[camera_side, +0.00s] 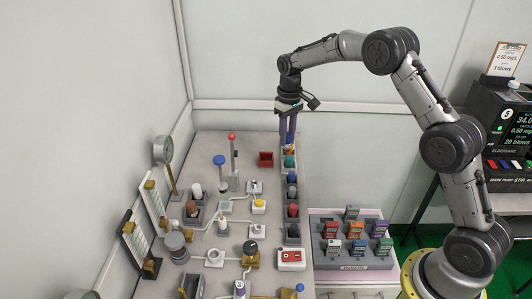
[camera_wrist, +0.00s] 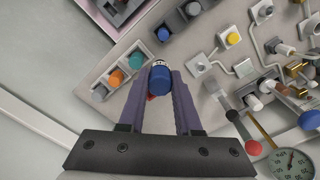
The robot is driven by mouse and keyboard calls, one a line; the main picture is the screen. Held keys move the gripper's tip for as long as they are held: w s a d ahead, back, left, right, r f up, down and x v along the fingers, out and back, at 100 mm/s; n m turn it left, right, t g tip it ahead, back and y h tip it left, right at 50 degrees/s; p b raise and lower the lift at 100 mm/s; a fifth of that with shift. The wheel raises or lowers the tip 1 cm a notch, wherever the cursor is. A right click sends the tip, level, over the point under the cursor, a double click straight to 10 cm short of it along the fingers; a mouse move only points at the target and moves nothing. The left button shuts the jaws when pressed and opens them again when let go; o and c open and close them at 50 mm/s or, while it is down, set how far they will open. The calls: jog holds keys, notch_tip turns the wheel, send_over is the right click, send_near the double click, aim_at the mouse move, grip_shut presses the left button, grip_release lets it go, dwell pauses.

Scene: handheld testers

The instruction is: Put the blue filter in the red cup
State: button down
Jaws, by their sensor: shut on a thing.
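My gripper (camera_wrist: 157,88) is shut on a blue filter (camera_wrist: 160,81), a rounded blue piece with a pale band at its far end, held between the fingertips. In the side view my gripper (camera_side: 288,142) points down above the far end of the narrow rack, and the held filter cannot be made out there. The red cup (camera_side: 265,158) is a small square open box on the bench, left of the rack and lower left of the fingertips. In the wrist view only a bit of red shows beside the held filter, probably the cup, mostly hidden.
The rack (camera_side: 292,240) holds an orange piece (camera_wrist: 117,78), a teal piece (camera_wrist: 136,61) and others. Left of it stand a red-topped lever (camera_side: 232,137), a blue-knobbed lever (camera_side: 219,160) and a gauge (camera_side: 163,150). A tray (camera_side: 350,262) of coloured blocks sits at right.

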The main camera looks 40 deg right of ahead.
jog(key=shift+w+d+f, duration=0.25)
jog(key=shift+w+f, duration=1.2)
jog(key=shift+w, duration=0.4)
jog(key=shift+w+d+f, duration=0.3)
jog(key=shift+w+f, duration=1.15)
jog(key=shift+w, duration=0.4)
jog(key=shift+w+d+f, duration=0.25)
jog(key=shift+w+f, duration=1.2)
jog(key=shift+w, duration=0.4)
jog(key=shift+f, duration=1.55)
jog(key=shift+f, duration=0.1)
jog(key=c, duration=0.6)
grip_release()
notch_tip(320, 180, up, 8)
